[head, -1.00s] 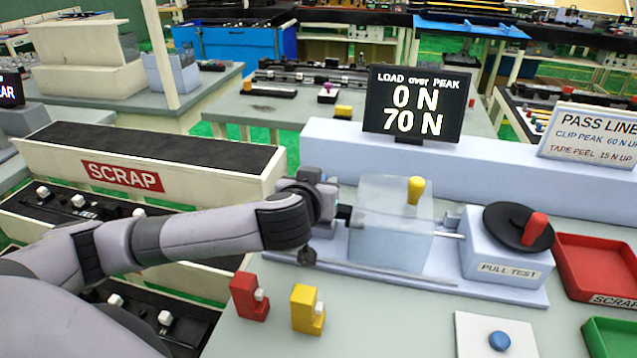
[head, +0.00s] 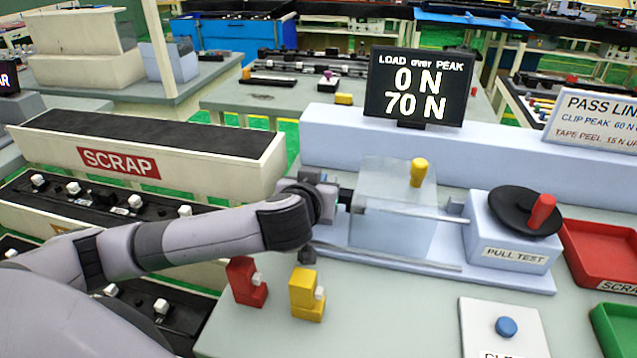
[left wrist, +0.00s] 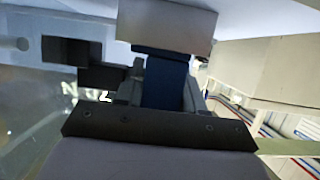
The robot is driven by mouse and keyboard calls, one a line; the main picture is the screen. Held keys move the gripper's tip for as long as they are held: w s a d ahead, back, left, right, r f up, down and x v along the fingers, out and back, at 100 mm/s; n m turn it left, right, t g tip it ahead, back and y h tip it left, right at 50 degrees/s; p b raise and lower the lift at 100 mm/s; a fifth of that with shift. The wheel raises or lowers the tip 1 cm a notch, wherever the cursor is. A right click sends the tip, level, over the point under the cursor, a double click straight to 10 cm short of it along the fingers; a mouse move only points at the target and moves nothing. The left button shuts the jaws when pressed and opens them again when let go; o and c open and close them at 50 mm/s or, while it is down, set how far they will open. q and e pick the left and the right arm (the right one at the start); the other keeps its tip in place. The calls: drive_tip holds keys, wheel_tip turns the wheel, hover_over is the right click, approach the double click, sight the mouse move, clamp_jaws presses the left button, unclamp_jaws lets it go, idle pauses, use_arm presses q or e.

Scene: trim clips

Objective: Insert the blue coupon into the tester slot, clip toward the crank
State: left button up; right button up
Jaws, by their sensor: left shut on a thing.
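The pull tester (head: 515,258) is on the bench, with a black crank disc and red crank handle (head: 541,211) at its right end. A clear guard (head: 392,235) with a yellow knob (head: 418,172) covers its middle. My left gripper (head: 346,199) is at the guard's left side. In the left wrist view it is shut on the blue coupon (left wrist: 168,85), whose far end meets or passes behind a grey block (left wrist: 168,22). Whether it is in the slot cannot be told. The coupon and its clip are hidden in the head view. My right gripper is not in view.
The display (head: 418,85) reads 0 N over 70 N. A red block (head: 245,282) and yellow block (head: 305,295) stand in front of my left arm. A scrap bin (head: 150,155) is at left; red (head: 610,255) and green (head: 620,328) trays are at right.

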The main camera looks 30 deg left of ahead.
use_arm(q)
drive_tip(key=shift+f, duration=0.35)
idle(0.6)
drive_tip(key=o, duration=1.1)
drive_tip(key=shift+r, duration=0.15)
wheel_tip(320, 180, up, 20)
drive_tip(key=shift+f+p, duration=0.1)
drive_tip(key=shift+p, duration=0.6)
